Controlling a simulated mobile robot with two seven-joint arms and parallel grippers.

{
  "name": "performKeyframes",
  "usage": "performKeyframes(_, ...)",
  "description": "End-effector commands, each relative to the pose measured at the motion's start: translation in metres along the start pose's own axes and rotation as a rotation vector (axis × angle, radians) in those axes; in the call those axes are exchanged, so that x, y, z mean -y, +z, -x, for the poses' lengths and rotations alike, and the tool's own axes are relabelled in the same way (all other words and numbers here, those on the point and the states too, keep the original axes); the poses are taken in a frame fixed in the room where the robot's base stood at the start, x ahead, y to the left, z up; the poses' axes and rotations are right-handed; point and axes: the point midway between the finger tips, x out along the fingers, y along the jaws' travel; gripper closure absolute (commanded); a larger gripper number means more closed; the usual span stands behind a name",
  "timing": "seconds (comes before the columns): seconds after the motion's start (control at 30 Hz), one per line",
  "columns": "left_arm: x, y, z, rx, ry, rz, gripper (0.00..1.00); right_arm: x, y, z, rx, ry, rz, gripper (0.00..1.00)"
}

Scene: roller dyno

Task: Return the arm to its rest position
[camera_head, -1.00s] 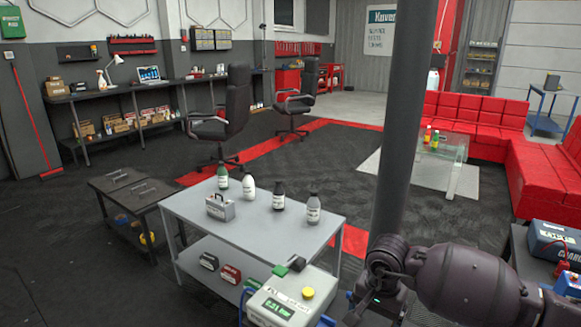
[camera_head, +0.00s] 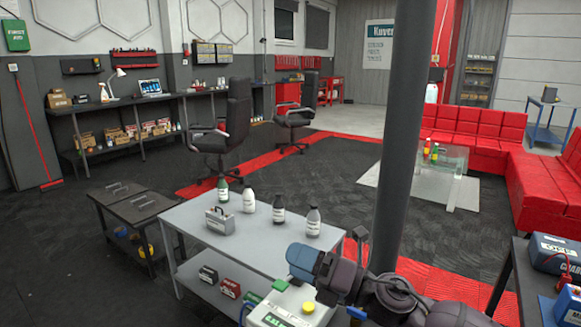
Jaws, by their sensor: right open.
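My right arm (camera_head: 385,290) comes in from the lower right, dark and bulky. Its front end, with my right gripper (camera_head: 304,263), reaches left and shows blue-grey over the right front corner of the grey table. The gripper is open, and I see nothing held in it. The single fingers are hard to make out. My left arm and left gripper are not in view.
The grey table (camera_head: 262,258) holds several bottles and a small silver case (camera_head: 219,221). A white device with a yellow knob (camera_head: 308,307) stands close below the arm's end. A dark pillar (camera_head: 403,150) rises just behind the arm. A dark bench (camera_head: 515,275) stands at right.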

Motion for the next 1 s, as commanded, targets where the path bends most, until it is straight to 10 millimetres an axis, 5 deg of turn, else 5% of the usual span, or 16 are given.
performKeyframes(0.17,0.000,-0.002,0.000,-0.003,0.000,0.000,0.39,0.028,0.015,0.043,0.377,-0.005,-0.584,0.13)
performKeyframes(0.37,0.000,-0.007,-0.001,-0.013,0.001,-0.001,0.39,0.076,-0.001,0.110,0.725,-0.021,-1.107,0.13)
performKeyframes(0.7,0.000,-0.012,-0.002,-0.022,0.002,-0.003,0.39,0.134,-0.090,0.234,1.195,-0.055,-1.682,0.13)
performKeyframes(1.0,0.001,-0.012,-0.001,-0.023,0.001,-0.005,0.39,0.139,-0.189,0.337,1.515,-0.077,-1.855,0.13)
